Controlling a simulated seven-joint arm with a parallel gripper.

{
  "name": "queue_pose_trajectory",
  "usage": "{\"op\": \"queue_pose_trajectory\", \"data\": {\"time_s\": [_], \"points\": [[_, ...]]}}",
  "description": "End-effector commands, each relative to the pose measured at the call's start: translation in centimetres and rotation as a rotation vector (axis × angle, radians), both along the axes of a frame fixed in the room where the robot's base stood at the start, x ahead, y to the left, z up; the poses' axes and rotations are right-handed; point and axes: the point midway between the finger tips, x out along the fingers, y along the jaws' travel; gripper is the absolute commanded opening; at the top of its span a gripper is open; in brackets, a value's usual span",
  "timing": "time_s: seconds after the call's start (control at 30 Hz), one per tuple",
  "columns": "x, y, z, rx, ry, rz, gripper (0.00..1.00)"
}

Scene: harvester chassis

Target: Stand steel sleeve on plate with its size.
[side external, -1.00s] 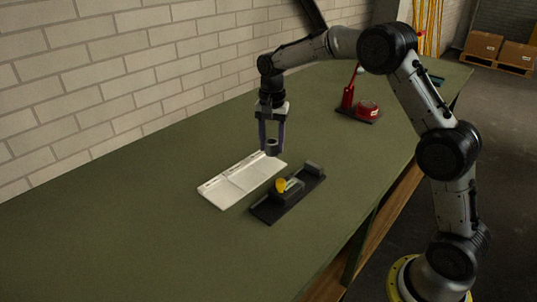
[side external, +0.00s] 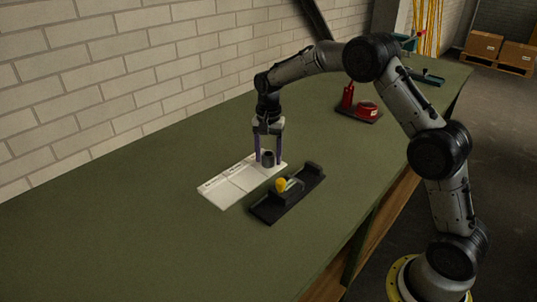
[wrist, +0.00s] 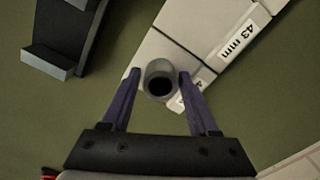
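The steel sleeve (side external: 268,159), a short grey tube with a dark bore, stands upright on the far right end section of the white plate (side external: 225,193). It also shows in the wrist view (wrist: 161,80). My gripper (side external: 269,163) is around the sleeve with one purple finger on each side. Small gaps show between fingers and sleeve, so it looks open. In the wrist view, the neighbouring section's label (wrist: 239,37) reads 43 mm. The label beside the sleeve (wrist: 203,88) is partly hidden by my right finger and cannot be read.
A black tray (side external: 290,197) with a block and a yellow knob lies just in front of the plate. A dark base with red items (side external: 360,109) stands farther back right. The green bench left of the plate is clear, with a brick wall behind.

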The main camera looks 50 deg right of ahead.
Motion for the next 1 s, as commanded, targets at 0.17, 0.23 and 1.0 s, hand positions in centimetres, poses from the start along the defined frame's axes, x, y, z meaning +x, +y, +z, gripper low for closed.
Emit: {"op": "queue_pose_trajectory", "data": {"time_s": [0.17,0.23,1.0], "points": [[0.0,0.0,0.0,0.000,0.001,0.000,0.62],[0.0,0.0,0.0,0.000,0.001,0.000,0.62],[0.0,0.0,11.3,0.000,-0.001,0.000,0.62]]}}
